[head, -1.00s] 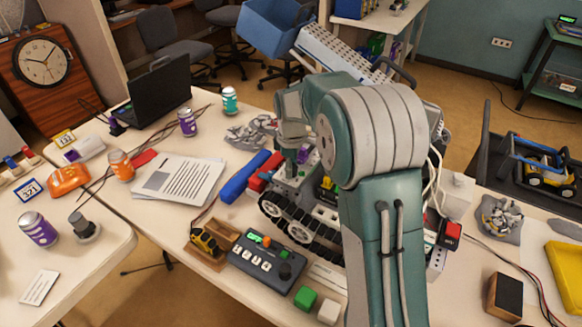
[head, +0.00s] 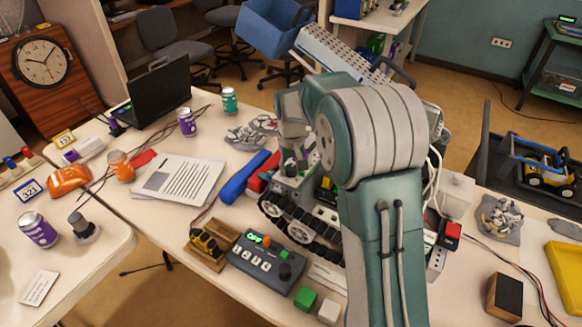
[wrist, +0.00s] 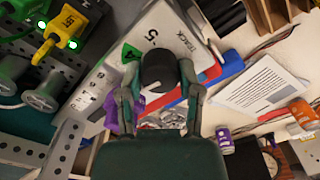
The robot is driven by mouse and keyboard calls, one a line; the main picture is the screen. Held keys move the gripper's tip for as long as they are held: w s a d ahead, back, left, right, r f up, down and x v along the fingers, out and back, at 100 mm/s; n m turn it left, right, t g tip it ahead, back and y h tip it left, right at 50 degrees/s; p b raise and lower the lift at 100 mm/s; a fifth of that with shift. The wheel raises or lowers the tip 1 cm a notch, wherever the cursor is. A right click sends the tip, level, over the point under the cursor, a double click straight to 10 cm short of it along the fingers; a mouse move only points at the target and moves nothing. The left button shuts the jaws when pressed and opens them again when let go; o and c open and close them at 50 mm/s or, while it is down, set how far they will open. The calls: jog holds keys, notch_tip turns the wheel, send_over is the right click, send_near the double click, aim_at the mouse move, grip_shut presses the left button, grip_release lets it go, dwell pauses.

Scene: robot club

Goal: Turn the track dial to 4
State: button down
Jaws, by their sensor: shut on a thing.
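The track dial (wrist: 160,66) is a black round knob in the wrist view. It stands on a pale panel (wrist: 98,85) printed "TRACK" and "5", with a green triangle mark (wrist: 131,53) beside it. My gripper (wrist: 159,80) has one finger on each side of the knob and is shut on it. The fingers and palm hide part of the dial's face, and I cannot read its setting. In the head view my gripper (head: 293,153) is down at the tracked robot (head: 300,215), and my arm hides the dial.
Green-lit plugs (wrist: 62,25) and round knobs are close by in the wrist view.

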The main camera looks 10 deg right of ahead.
jog(key=m, duration=0.4)
jog(key=shift+f+m, duration=0.15)
jog(key=shift+m, duration=0.25)
jog(key=shift+s+m, duration=0.1)
jog(key=shift+m, duration=2.4)
jog(key=shift+c, duration=1.3)
grip_release()
jog(key=shift+a, duration=0.1)
